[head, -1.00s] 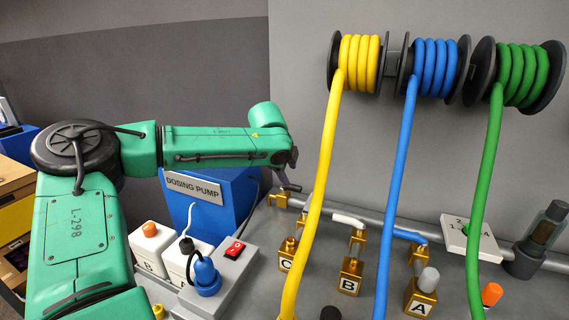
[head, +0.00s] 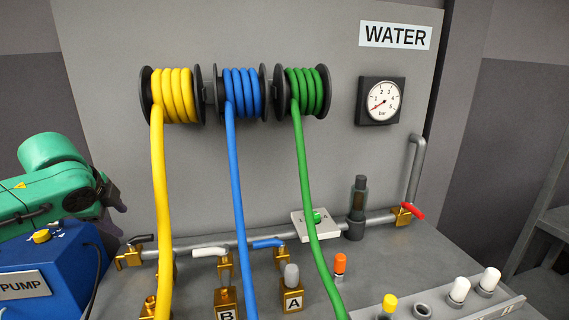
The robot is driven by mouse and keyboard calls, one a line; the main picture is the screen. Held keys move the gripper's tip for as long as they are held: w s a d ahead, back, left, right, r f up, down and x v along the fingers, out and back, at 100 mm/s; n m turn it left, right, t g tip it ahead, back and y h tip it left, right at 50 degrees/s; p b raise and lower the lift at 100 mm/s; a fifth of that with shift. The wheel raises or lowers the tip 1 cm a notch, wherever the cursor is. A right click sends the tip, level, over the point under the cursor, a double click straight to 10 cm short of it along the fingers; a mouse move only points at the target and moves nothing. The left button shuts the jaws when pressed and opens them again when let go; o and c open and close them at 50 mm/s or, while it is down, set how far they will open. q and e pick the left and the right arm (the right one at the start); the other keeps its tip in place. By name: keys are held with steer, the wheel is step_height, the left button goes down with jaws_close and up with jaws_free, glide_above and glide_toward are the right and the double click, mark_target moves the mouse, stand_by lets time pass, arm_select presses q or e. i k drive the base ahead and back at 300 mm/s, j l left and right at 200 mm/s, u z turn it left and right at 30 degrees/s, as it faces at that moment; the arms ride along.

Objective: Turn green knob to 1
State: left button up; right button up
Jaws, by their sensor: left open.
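The green knob (head: 318,215) sits on a small white square plate (head: 327,231) on the pipe at the centre of the bench. The green hose (head: 302,170) hangs in front of the plate and hides part of it. Dark digits show faintly on the plate, and I cannot tell which way the knob points. My left gripper (head: 119,205) is at the left, near the wall and far from the knob. It is open and seems empty; its fingers show small and dark. My right gripper is not in view.
Yellow (head: 159,200) and blue (head: 236,180) hoses hang from wall reels left of the green one. A filter (head: 357,200) stands just right of the plate, with a red-handled valve (head: 410,211) and gauge (head: 380,101) beyond. A blue pump (head: 55,262) stands below my left arm.

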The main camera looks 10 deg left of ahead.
mark_target(318, 216)
steer(key=k, duration=0.95)
